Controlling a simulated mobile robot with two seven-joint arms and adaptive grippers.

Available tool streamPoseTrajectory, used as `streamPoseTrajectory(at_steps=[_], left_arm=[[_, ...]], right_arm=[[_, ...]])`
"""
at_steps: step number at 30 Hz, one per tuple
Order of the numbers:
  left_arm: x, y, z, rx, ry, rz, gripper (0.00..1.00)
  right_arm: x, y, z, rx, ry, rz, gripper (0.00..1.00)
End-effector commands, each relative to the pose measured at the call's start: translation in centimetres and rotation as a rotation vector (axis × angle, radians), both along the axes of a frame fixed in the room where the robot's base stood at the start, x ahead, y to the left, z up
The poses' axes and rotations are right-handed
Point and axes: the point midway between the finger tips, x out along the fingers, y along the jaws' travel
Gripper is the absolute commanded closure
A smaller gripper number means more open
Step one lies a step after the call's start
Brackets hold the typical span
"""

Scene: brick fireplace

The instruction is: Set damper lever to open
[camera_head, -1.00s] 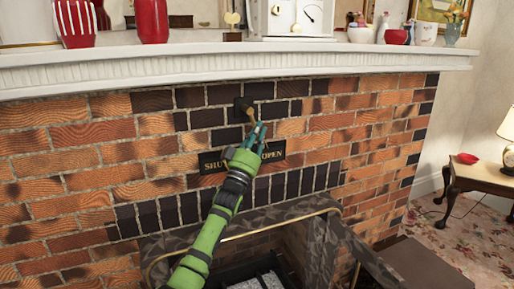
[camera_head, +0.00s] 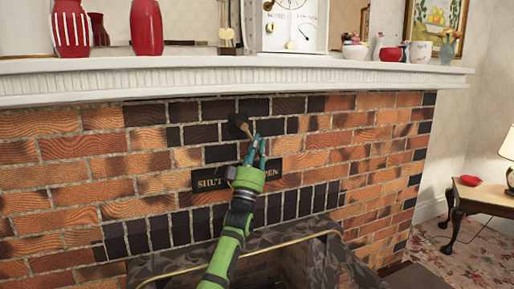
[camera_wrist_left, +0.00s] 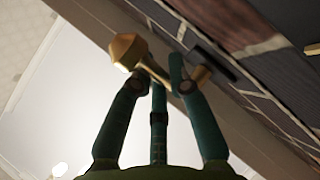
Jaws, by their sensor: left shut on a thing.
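The damper lever is a brass rod with a faceted knob on a dark square mount (camera_head: 238,122) in the brick above the fireplace opening. In the head view the lever (camera_head: 247,130) points down and to the right from its mount. My left gripper (camera_head: 256,148), green with teal fingers, is shut on the lever. In the left wrist view the brass knob (camera_wrist_left: 127,50) sticks out past the fingers (camera_wrist_left: 163,85), with the rod between them. A dark plate (camera_head: 207,182) reads SHUT and OPEN, and my gripper hides its middle. My right gripper is not in view.
A white mantel shelf (camera_head: 200,80) juts out above the lever, bearing red vases (camera_head: 146,27), a white clock (camera_head: 292,25) and several cups. The fireplace surround (camera_head: 330,225) lies below. A side table (camera_head: 484,194) stands at the right.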

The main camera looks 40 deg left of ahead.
Motion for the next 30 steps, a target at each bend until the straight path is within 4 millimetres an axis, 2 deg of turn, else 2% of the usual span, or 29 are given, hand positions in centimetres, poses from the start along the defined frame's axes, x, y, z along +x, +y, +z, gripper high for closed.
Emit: streamPoseTrajectory(at_steps=[2, 3, 5, 17, 23, 30], left_arm=[[-0.1, 0.1, 0.1, -0.001, -0.002, 0.001, 1.0], [-0.1, 0.1, 0.2, -0.001, -0.002, 0.001, 0.78], [-0.1, 0.1, 0.2, 0.0, -0.002, 0.001, 0.56], [-0.2, -0.1, -0.3, -0.001, 0.001, -0.001, 0.56], [-2.0, -0.8, -2.6, -0.002, 0.003, -0.001, 0.56], [-5.2, -2.1, -6.5, -0.001, 0.003, 0.0, 0.56]], right_arm=[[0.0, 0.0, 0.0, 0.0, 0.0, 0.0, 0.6], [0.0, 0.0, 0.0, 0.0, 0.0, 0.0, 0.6], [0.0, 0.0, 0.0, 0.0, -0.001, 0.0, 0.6], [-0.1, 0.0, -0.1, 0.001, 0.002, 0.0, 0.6], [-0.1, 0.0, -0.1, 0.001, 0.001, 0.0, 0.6], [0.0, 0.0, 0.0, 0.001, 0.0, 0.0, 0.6]])
